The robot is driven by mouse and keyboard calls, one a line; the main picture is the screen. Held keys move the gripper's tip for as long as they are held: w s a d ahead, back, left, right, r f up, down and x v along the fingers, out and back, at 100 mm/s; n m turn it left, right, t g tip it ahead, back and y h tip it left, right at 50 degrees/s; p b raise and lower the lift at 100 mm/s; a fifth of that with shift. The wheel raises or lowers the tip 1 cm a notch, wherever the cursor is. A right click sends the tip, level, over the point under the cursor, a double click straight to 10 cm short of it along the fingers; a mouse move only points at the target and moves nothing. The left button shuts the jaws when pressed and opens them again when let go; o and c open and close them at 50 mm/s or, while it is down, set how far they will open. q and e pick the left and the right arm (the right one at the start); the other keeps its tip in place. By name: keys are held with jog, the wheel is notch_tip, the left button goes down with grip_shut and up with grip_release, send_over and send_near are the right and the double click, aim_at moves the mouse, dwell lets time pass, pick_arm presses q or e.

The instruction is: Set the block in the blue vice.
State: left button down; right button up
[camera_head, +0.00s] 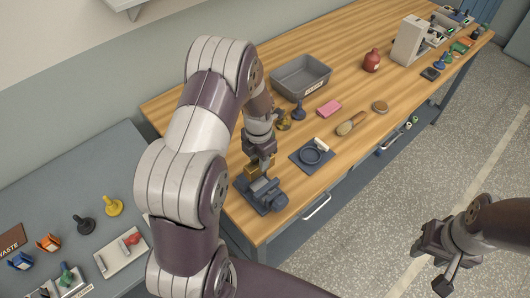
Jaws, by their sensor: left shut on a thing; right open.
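The blue vice (265,198) sits near the front left corner of the wooden bench. My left gripper (262,160) points down just above the vice, shut on a brass-coloured block (257,171). The block is at the vice's upper side, partly hidden by the gripper. I cannot tell whether it is between the vice jaws or still above them. My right gripper (450,268) is open and empty, out over the floor at the lower right, well away from the bench.
On the bench (235,213) are a grey bin (281,82), a dark mat with a ring (297,156), a pink block (328,108), a brush (350,124) and a red vase (372,61). A grey table with bobbins stands at left. My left arm hides much between them.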

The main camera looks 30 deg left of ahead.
pick_arm(q)
jog(key=shift+f+b, duration=1.75)
jog(key=shift+f, duration=0.35)
jog(key=shift+w+f+b, duration=0.1)
jog(key=shift+f+b, duration=1.15)
jog(key=shift+f, duration=0.65)
